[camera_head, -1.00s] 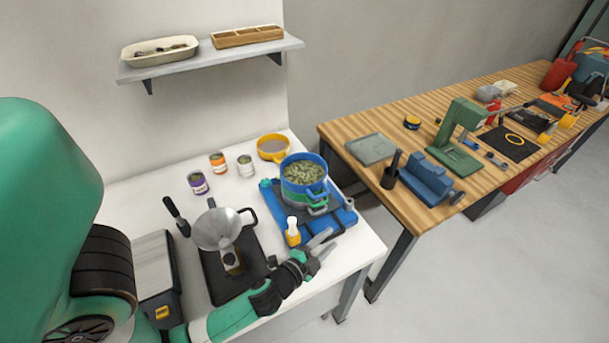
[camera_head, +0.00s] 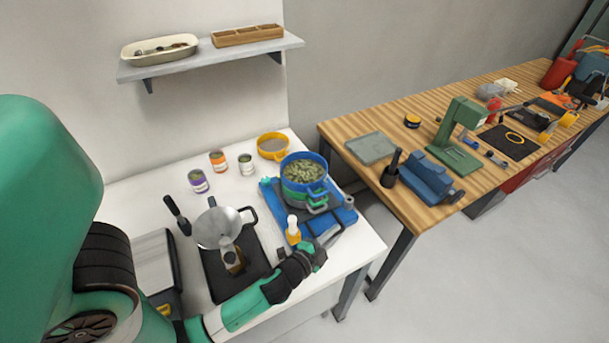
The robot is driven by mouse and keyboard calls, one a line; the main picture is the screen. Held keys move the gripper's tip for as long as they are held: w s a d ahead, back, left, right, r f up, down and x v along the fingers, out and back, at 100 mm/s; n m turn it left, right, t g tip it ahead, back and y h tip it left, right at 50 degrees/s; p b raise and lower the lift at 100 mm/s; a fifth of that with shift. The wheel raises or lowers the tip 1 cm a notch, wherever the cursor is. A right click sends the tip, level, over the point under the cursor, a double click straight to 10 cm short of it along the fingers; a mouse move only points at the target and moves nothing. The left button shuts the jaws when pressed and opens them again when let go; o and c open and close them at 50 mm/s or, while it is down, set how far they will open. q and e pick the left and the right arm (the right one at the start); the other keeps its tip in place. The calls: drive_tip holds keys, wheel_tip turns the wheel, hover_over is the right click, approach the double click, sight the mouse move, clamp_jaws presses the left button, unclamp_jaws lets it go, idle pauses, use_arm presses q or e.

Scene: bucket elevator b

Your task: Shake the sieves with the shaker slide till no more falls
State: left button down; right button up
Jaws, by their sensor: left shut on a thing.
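The sieve stack stands on the blue shaker base (camera_head: 347,216) at the right of the white table. Its top blue sieve (camera_head: 304,158) holds pale green bits, and a green sieve (camera_head: 290,194) sits beneath it. A grey slide (camera_head: 283,205) lies under the stack; what has fallen through is hidden. My left gripper (camera_head: 329,236) is shut at the front edge of the shaker base, seemingly on the slide's handle, which the fingers mostly hide. My right gripper is out of view.
A wooden workbench (camera_head: 400,212) stands to the right.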

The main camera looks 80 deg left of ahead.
use_arm(q)
drive_tip(key=shift+w+d+f+b, duration=0.1)
drive_tip(key=shift+w+d+b, duration=0.15)
drive_tip(key=shift+d+b, duration=0.5)
drive_tip(key=shift+w+d+f+b, duration=0.1)
drive_tip(key=shift+w+d+b, duration=0.1)
drive_tip(key=shift+d+b, duration=0.5)
drive_tip(key=shift+w+d+r+b, duration=0.2)
drive_tip(key=shift+d+b, duration=0.15)
drive_tip(key=shift+d, duration=0.35)
